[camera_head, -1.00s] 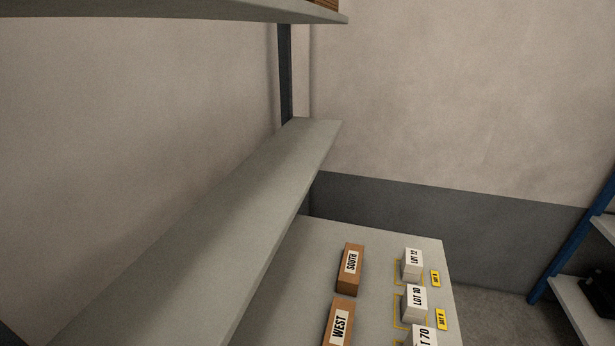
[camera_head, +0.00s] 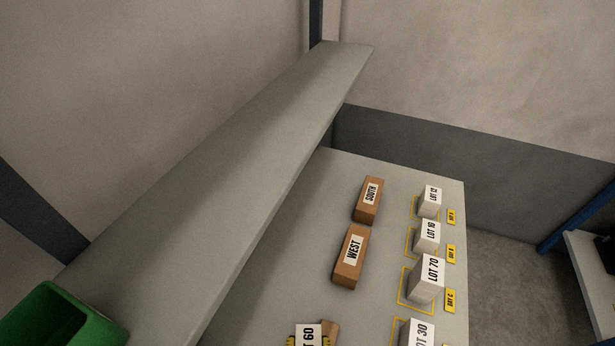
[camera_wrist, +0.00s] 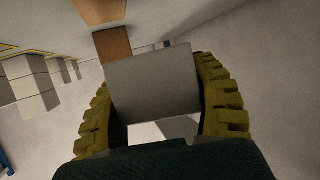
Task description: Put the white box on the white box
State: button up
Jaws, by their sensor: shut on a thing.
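My gripper (camera_head: 309,342) is at the bottom edge of the head view, with yellow fingertips on both sides of a white box labelled LOT 60 (camera_head: 308,333). In the wrist view, my gripper (camera_wrist: 155,88) is shut on this box (camera_wrist: 150,82), which shows as a plain grey face between the ridged fingers. Other white boxes stand in a row on the right of the table: one whose label is hard to read (camera_head: 430,202), LOT 10 (camera_head: 427,238), LOT 70 (camera_head: 426,280) and LOT 30 (camera_head: 417,334), cut off by the frame. Pale boxes (camera_wrist: 35,85) also show left in the wrist view.
Brown boxes SOUTH (camera_head: 367,200) and WEST (camera_head: 350,256) stand left of the white row; another brown box (camera_head: 332,327) is partly hidden behind LOT 60. Yellow outlines and tags mark the table (camera_head: 310,230). A long shelf (camera_head: 240,140) and green bin (camera_head: 60,315) are at left.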

aim_at(308, 335)
notch_tip(308, 335, up, 20)
jog(key=w+p, duration=0.1)
jog(key=p, duration=2.3)
jog(key=shift+w+r, duration=0.15)
jog(key=shift+w, duration=0.25)
